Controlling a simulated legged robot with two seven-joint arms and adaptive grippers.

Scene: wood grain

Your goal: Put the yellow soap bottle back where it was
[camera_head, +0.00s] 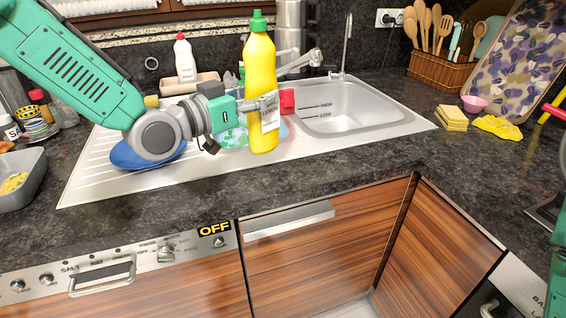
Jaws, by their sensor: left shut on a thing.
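The yellow soap bottle (261,80) with a green cap stands upright in the middle of the camera_head view, in front of the sink. My left gripper (268,108) reaches in from the left and is shut on the bottle's body at mid height. The bottle's base is over the steel drainboard, at the left side of the sink basin (350,104). I cannot tell whether the base touches the surface. My right gripper is not in view; only a piece of green arm shows at the right edge.
A white bottle (185,60) with a red cap stands behind the drainboard. A blue plate (122,156) lies under my left arm. Yellow sponges (452,117), a yellow cloth (497,127) and a pink bowl (474,103) lie to the right. The front counter (300,180) is clear.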

